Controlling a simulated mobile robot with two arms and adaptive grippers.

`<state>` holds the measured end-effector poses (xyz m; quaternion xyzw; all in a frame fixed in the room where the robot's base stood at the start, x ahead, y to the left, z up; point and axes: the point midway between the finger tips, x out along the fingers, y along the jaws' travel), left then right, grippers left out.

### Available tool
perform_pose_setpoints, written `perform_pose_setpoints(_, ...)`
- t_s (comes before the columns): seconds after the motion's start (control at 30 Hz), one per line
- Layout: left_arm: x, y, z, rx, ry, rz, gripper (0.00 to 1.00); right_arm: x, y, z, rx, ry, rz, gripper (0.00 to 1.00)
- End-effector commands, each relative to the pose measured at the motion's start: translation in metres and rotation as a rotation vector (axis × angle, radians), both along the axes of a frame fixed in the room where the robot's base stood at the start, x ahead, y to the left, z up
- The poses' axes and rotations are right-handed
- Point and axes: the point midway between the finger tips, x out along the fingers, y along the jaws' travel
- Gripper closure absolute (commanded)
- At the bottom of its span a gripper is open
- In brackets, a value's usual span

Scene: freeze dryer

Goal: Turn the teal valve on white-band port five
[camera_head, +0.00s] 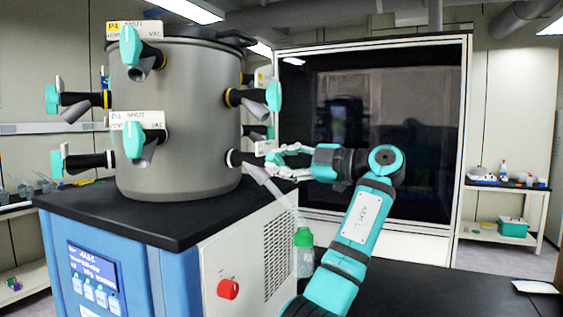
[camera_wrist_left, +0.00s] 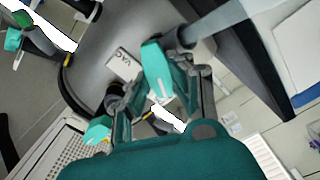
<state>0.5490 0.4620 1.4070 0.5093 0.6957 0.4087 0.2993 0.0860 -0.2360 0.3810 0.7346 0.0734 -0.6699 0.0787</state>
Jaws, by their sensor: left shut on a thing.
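The grey metal drum (camera_head: 190,100) carries several black ports with teal valves; some have yellow bands, the lower ones white bands. My left gripper (camera_head: 280,154) is at the lower right port (camera_head: 240,158), at the drum's right side. In the left wrist view, the gripper (camera_wrist_left: 160,85) has its fingers on either side of a teal valve handle (camera_wrist_left: 157,62) and is shut on it. In the head view my fingers mostly hide this handle. A label reading VAC (camera_wrist_left: 122,64) is beside it. My right gripper is not in view.
A grey tube slants down from the lower right port toward a green-capped bottle (camera_head: 303,255). A red knob (camera_head: 229,289) is on the cabinet's side. A dark glass-fronted enclosure (camera_head: 370,130) stands behind my arm. Other teal valves (camera_head: 273,96) stick out above the gripper.

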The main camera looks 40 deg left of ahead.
Motion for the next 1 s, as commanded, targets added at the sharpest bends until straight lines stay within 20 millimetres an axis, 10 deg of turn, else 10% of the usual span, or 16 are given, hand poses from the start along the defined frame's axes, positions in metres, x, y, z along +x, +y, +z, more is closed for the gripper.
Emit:
perform_pose_setpoints(0.07,0.0,0.0,-0.001,-0.002,-0.002,0.0,1.0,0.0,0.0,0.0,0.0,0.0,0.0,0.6)
perform_pose_setpoints(0.1,0.0,0.0,-0.001,-0.002,-0.002,0.0,0.76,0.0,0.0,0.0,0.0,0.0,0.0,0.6)
perform_pose_setpoints(0.27,0.0,0.0,-0.001,-0.001,-0.001,0.0,0.58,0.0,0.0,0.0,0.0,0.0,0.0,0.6)
perform_pose_setpoints(0.63,0.003,-0.009,0.0,-0.001,0.001,-0.001,0.58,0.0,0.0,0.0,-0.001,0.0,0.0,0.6)
perform_pose_setpoints(1.0,0.026,-0.08,0.0,0.0,0.002,-0.004,0.58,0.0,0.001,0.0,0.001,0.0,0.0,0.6)
